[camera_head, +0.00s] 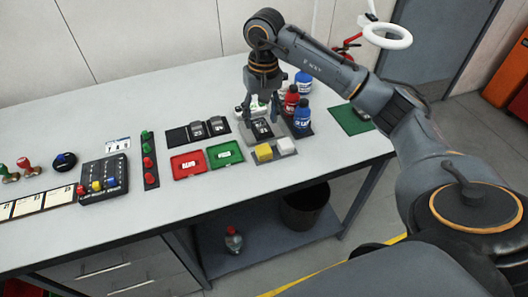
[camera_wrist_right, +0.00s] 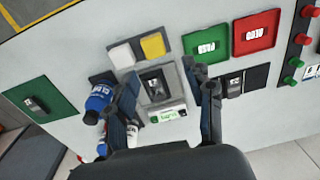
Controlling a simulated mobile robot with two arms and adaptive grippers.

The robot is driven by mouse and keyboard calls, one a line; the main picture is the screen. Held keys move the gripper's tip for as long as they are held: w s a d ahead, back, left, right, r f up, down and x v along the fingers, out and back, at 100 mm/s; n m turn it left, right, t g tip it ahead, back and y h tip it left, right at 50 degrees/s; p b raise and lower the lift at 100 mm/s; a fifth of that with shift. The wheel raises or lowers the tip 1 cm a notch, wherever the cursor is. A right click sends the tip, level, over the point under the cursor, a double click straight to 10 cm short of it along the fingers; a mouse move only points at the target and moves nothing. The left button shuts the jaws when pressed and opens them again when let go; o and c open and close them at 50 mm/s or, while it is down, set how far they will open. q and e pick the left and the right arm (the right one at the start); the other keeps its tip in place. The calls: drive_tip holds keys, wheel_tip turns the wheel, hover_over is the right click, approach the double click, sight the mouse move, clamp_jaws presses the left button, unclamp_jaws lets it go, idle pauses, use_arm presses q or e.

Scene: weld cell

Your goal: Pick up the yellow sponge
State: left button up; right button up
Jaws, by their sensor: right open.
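The yellow sponge (camera_head: 264,152) is a small block on a dark mat (camera_head: 273,160) near the front edge of the table, beside a white block (camera_head: 287,146). In the right wrist view the yellow sponge (camera_wrist_right: 153,45) lies beyond the fingertips, with the white block (camera_wrist_right: 122,55) to its left. My right gripper (camera_head: 262,108) points down above a grey device, behind the sponge and apart from it. In the right wrist view its two fingers (camera_wrist_right: 161,72) are spread with nothing between them. My left gripper is in neither view.
Red and blue bottles (camera_head: 303,115) stand close to the right of my gripper. A red tray (camera_head: 188,164) and a green tray (camera_head: 225,154) lie left of the sponge. A green mat (camera_head: 350,120) lies at the right. Free table shows in front of the trays.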

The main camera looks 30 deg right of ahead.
drive_tip(key=d, duration=0.1)
drive_tip(key=p, duration=0.2)
hover_over(264, 149)
drive_tip(key=f, duration=0.7)
drive_tip(key=shift+s+f, duration=0.35)
drive_tip(key=shift+f, duration=0.05)
drive_tip(key=shift+w+a+f+p, duration=0.1)
drive_tip(key=shift+f+p, duration=0.2)
drive_tip(key=shift+f, duration=0.25)
drive_tip(key=f, duration=0.1)
drive_tip(key=f+p, duration=0.1)
drive_tip(key=f, duration=0.1)
drive_tip(key=shift+w+f+p, duration=0.25)
drive_tip(key=shift+f+p, duration=0.05)
drive_tip(key=shift+f, duration=0.45)
drive_tip(key=c, duration=0.6)
